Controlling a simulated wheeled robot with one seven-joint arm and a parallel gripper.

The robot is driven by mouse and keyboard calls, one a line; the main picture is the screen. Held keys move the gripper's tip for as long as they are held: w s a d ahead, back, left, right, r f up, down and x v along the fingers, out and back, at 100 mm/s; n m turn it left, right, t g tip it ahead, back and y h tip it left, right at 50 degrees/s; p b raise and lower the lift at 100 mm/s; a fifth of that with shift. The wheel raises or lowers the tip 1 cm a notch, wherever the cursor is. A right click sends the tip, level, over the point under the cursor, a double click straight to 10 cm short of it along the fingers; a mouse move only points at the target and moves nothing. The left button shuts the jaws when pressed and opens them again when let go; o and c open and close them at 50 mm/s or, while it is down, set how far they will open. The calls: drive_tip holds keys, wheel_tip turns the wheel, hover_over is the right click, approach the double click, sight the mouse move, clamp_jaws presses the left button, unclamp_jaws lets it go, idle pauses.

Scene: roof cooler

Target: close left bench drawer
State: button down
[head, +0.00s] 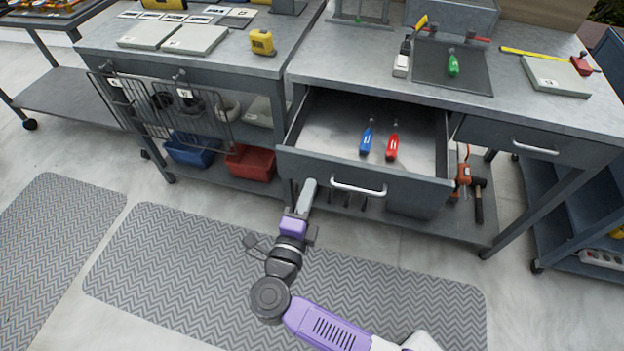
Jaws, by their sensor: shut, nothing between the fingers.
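The left bench drawer (320,168) is pulled open from the right-hand grey bench (390,88). Its front panel carries a silver bar handle (358,188). Inside lie a blue-handled tool (367,137) and a red-handled tool (392,143). My gripper (308,186) is shut and empty. It points at the drawer front, left of the handle, with its tip overlapping the panel's lower left part. I cannot tell whether it touches the panel.
A second drawer (535,146) to the right is shut. A wire rack (160,103) hangs at the front of the left bench. Blue and red bins (250,163) sit on its lower shelf. A grey patterned mat (190,265) covers the floor in front. A blue cart stands at right (578,240).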

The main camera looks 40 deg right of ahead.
sight(337, 120)
drive_tip(key=shift+x, duration=1.55)
drive_tip(key=b+x, duration=0.2)
drive_tip(key=x, duration=2.3)
drive_tip(key=shift+a, duration=0.1)
drive_tip(key=shift+w+d+b, duration=0.3)
drive_tip(key=shift+d+b, duration=0.05)
drive_tip(key=shift+d, duration=0.05)
drive_tip(key=shift+w+r, duration=0.1)
drive_tip(key=shift+r, duration=0.1)
drive_tip(key=shift+d+r, duration=0.1)
drive_tip(key=shift+d, duration=0.1)
